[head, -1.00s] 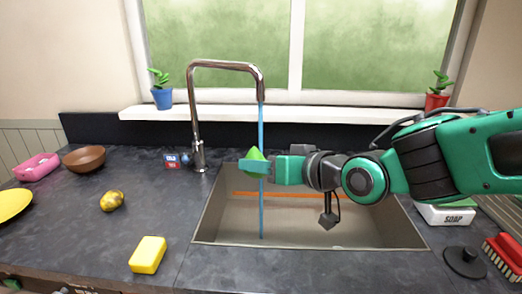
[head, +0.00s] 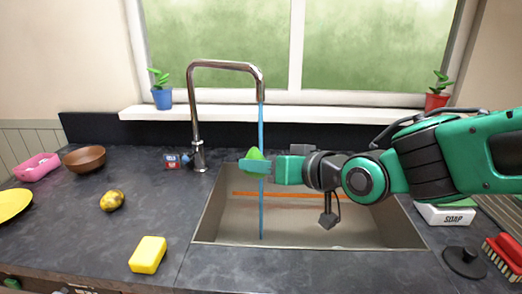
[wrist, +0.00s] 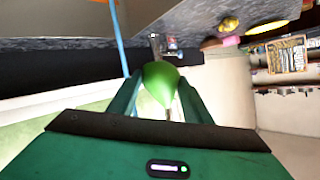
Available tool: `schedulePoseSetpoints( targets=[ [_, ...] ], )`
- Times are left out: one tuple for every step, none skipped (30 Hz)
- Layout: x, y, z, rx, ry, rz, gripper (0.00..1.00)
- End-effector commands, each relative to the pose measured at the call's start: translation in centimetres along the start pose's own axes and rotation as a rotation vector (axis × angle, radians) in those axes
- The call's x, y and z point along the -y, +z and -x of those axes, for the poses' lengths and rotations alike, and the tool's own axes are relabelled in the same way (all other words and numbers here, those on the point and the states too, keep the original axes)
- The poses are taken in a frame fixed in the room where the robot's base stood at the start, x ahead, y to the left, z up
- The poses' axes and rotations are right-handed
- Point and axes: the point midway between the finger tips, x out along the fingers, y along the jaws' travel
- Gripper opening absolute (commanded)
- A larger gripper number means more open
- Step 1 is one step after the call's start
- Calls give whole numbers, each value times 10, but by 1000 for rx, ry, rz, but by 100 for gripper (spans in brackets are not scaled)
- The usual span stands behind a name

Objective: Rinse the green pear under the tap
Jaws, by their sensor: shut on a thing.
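The green pear (head: 255,154) is held in my gripper (head: 256,166), above the left part of the sink (head: 330,234). My gripper is shut on it; in the wrist view the pear (wrist: 160,82) sits between the two fingers (wrist: 158,100). The chrome tap (head: 194,110) arches over the sink and a blue stream of water (head: 261,125) falls from its spout. In the head view the stream runs down at the pear and gripper fingers and continues below them to the sink floor. In the wrist view the stream (wrist: 118,40) passes close beside the pear.
A yellow sponge (head: 148,254), a mottled yellow fruit (head: 112,200), a brown bowl (head: 85,159) and a yellow plate (head: 12,204) are on the left counter. A soap box (head: 446,214), a dark plug (head: 464,262) and a red brush (head: 505,256) are on the right.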

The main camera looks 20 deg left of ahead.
Motion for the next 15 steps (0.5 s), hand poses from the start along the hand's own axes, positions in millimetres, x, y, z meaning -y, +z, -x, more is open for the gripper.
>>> schedulePoseSetpoints(
  targets=[
    [0,0,0,-1,0,0,19],
    [0,0,0,-1,0,0,19],
    [1,-1,0,-1,-1,0,19],
    [2,-1,1,-2,-1,0,19],
    [3,-1,2,-2,-1,1,19],
    [5,-2,4,-2,-2,1,19],
    [7,-3,5,-3,-2,0,19],
    [9,-3,7,-3,-2,1,19],
    [12,-4,9,-3,-2,2,19],
    [14,-4,11,-3,-2,2,19],
    [16,-5,12,-3,-2,2,19],
    [18,-5,15,-2,-2,1,19],
    [20,-6,16,-2,-2,1,19],
    [22,-6,18,-3,-2,1,19],
    [25,-7,20,-4,-1,1,19]
  ],
)
